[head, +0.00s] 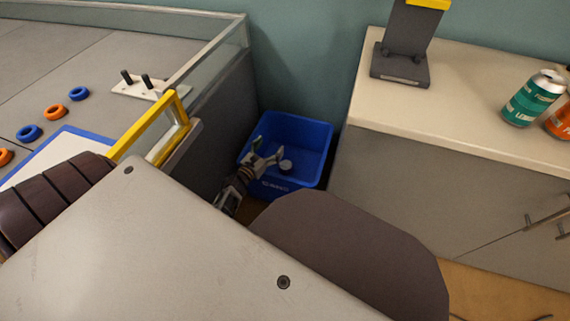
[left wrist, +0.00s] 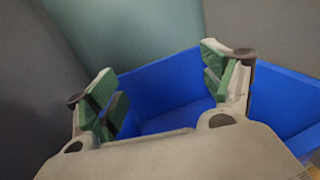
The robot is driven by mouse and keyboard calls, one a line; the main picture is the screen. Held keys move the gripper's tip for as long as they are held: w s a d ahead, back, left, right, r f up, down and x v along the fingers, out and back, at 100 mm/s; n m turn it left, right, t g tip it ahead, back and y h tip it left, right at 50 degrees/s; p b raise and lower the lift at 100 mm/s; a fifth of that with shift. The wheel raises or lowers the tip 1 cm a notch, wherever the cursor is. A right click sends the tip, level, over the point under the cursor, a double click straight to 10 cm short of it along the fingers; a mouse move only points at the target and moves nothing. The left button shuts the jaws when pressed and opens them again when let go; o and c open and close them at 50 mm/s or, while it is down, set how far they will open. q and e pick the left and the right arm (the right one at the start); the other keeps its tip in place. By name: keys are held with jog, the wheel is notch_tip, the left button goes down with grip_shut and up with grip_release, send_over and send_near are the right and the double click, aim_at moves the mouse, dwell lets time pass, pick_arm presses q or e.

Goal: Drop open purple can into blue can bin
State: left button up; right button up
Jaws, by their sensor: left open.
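The blue can bin (head: 307,133) stands on the floor between the grey-walled table and the cabinet. My left gripper (head: 268,151) is over the bin, its fingers spread with nothing between them. A small round thing with a pale top and dark side (head: 286,166) shows at the bin, just beside the fingers; it may be the purple can, but its colour is too small to tell. In the left wrist view the open green-padded fingers (left wrist: 162,85) frame the blue bin (left wrist: 168,88); no can shows there. My right gripper is not in view.
A cabinet (head: 400,160) stands right of the bin, with a green can (head: 534,98), an orange can (head: 559,122) and a dark stand (head: 402,65) on top. At left, a walled table (head: 60,45) holds several blue and orange rings and a peg board (head: 137,87).

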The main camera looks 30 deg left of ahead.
pick_arm(q)
jog(key=shift+s, duration=1.9)
jog(key=shift+r, duration=0.1)
notch_tip(320, 180, up, 5)
jog(key=n+g+y, duration=0.5)
jog(key=n, duration=1.3)
jog(key=s+d+r+n+g+h+p, duration=0.1)
jog(key=s+d+r+n+g+h, duration=0.1)
jog(key=s+d+n+g+h, duration=0.3)
jog(key=s+d+n+g, duration=0.4)
jog(key=s+d+n, duration=0.7)
jog(key=s+d, duration=0.2)
jog(key=shift+g, duration=0.3)
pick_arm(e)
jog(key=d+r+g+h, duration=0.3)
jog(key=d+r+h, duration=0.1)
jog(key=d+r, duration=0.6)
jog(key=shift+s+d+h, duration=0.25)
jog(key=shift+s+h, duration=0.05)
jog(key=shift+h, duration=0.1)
pick_arm(q)
jog(key=shift+w+f+p, duration=0.2)
jog(key=shift+w+p, duration=0.05)
jog(key=shift+p, duration=0.55)
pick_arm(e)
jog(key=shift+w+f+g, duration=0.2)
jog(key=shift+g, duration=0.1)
